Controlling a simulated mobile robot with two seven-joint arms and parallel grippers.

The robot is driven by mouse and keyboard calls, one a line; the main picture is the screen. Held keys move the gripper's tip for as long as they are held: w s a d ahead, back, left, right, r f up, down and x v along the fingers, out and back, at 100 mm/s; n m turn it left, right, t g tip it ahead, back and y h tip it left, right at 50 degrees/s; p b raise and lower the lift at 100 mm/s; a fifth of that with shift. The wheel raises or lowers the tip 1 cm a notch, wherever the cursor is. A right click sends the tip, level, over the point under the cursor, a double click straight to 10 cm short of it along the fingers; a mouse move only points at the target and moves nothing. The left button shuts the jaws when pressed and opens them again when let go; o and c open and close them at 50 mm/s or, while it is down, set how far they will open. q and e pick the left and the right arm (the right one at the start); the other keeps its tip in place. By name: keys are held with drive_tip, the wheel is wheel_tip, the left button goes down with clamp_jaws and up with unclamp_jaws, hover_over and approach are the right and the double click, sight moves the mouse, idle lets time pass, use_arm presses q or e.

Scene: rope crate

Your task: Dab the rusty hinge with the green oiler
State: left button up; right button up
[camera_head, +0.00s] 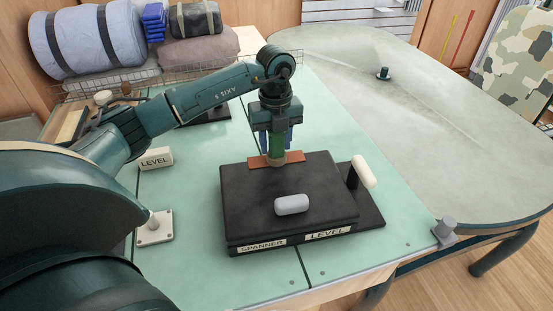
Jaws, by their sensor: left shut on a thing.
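My left gripper (276,136) points down over the black box and is shut on the green oiler (277,147). The oiler is upright, with its top hidden between the fingers. A flat rust-brown plate, which looks like the rusty hinge (258,162), lies at the back edge of the black box's top. The oiler's lower end is over or in front of the plate's middle; I cannot tell whether it touches. My right gripper is out of view.
The black box (240,212) carries a pale capsule-shaped piece (292,204) on top and SPANNER and LEVEL labels. A cream-gripped handle (363,171) stands at its right. A LEVEL block (156,158) and pegged plate (155,228) are left. The green tabletop (395,215) is clear at right.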

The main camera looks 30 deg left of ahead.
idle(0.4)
use_arm(q)
drive_tip(key=shift+r+p, duration=2.75)
drive_tip(key=shift+r, duration=0.8)
